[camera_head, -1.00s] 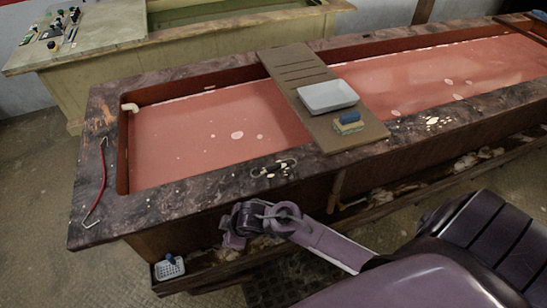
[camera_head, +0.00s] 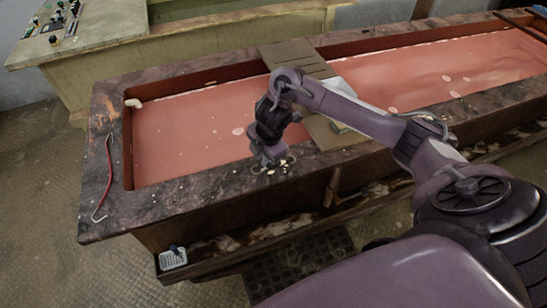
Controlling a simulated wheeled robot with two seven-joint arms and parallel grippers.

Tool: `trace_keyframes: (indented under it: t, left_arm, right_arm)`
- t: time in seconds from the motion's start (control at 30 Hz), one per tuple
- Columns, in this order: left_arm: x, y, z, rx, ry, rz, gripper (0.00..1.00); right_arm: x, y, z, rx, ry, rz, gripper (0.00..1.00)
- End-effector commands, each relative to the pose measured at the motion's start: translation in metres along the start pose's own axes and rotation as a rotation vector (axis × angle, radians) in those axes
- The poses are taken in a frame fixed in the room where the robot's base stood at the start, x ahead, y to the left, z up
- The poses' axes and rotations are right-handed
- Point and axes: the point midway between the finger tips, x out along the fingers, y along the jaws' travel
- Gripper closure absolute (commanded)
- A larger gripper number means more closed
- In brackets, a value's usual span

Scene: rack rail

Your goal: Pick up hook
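The hook (camera_head: 109,178), a thin rod with a red middle and bent metal ends, lies on the dark stone rim at the left end of the long basin. My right gripper (camera_head: 268,157) hangs pointing down over the front rim, well to the right of the hook and apart from it. Its fingers are small and dark here, so I cannot tell whether they are open or shut. My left gripper is not in view.
The basin (camera_head: 190,207) holds reddish liquid. A board (camera_head: 282,55) lies across it, partly hidden by my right arm. Small pale bits lie on the front rim below the gripper. A small white basket (camera_head: 173,260) sits on the low front ledge.

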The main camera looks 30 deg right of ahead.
Motion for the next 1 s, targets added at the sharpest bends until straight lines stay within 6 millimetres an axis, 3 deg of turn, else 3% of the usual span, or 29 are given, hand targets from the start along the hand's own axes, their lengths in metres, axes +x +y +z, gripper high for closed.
trace_keyframes:
  t: [0.1,0.43,0.5,0.7,0.93,1.0]
  left_arm:
    - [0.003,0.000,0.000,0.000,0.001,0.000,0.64]
    - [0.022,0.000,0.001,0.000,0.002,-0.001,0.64]
    - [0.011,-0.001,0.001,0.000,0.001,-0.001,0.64]
    - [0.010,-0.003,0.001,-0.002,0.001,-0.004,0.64]
    - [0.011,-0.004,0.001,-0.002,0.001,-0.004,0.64]
    - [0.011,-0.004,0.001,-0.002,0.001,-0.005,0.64]
  right_arm:
    - [0.000,-0.003,0.013,-0.002,-0.014,-0.027,0.86]
    - [0.041,-0.003,0.012,0.001,-0.011,-0.032,0.86]
    - [0.046,-0.002,0.012,-0.001,-0.013,-0.034,0.86]
    - [0.069,-0.001,0.012,-0.004,-0.015,-0.029,0.86]
    - [0.071,-0.001,0.013,-0.004,-0.016,-0.027,0.86]
    - [0.071,-0.001,0.013,-0.004,-0.016,-0.027,0.93]
